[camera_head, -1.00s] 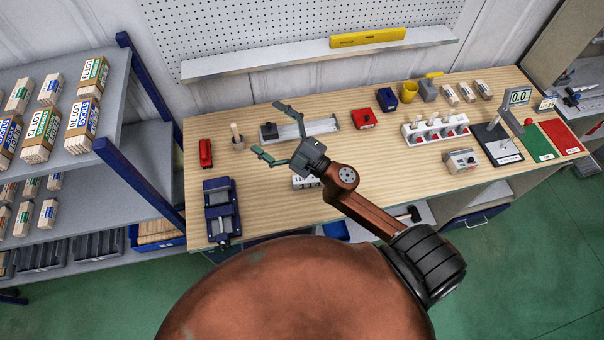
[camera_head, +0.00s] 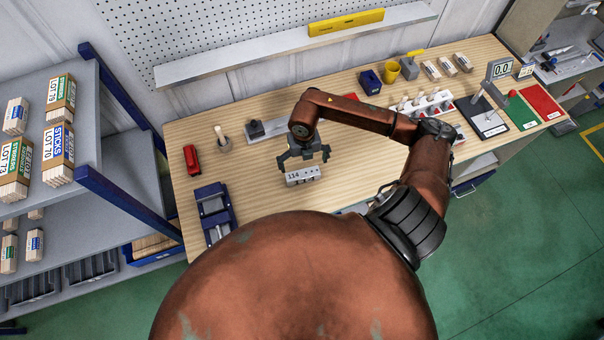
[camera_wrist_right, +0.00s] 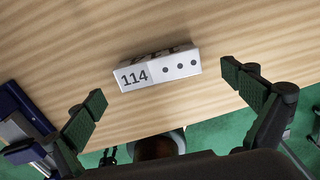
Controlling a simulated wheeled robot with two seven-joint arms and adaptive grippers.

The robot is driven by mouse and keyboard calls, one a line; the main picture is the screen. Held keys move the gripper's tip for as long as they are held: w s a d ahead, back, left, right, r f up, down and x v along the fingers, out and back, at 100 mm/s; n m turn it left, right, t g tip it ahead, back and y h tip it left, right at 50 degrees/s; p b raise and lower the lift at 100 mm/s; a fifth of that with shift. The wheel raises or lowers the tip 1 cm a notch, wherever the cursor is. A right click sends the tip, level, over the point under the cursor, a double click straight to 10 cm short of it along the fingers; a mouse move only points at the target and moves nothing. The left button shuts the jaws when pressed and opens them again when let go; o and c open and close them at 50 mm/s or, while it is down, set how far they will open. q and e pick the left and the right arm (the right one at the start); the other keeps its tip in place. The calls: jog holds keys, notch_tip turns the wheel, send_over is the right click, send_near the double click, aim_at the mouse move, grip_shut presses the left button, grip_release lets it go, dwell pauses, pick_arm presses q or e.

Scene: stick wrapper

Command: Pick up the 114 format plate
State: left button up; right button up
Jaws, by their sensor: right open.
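The 114 format plate (camera_head: 304,176) is a small whitish block marked "114" with black dots, lying on the wooden bench near its front edge. My right gripper (camera_head: 305,158) is open and empty, pointing down just above and behind the plate in the head view. In the right wrist view its two green-padded fingers (camera_wrist_right: 165,98) are wide apart, one towards each side of the plate, not touching it. My left gripper is not in view.
A blue vise (camera_head: 214,212) stands left of the plate at the bench front. A grey metal tray (camera_head: 283,127) lies behind, partly covered by my arm. Bench around the plate is clear.

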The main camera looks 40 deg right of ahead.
aim_at(303, 173)
jog(key=f, duration=0.2)
jog(key=f+p, duration=0.1)
jog(key=f, duration=0.1)
jog(key=f+p, duration=0.1)
jog(key=f, duration=0.1)
jog(key=shift+s+a, duration=0.2)
jog(key=shift+a, duration=0.2)
jog(key=shift+f, duration=0.3)
jog(key=shift+c, duration=0.4)
jog(key=c, duration=1.2)
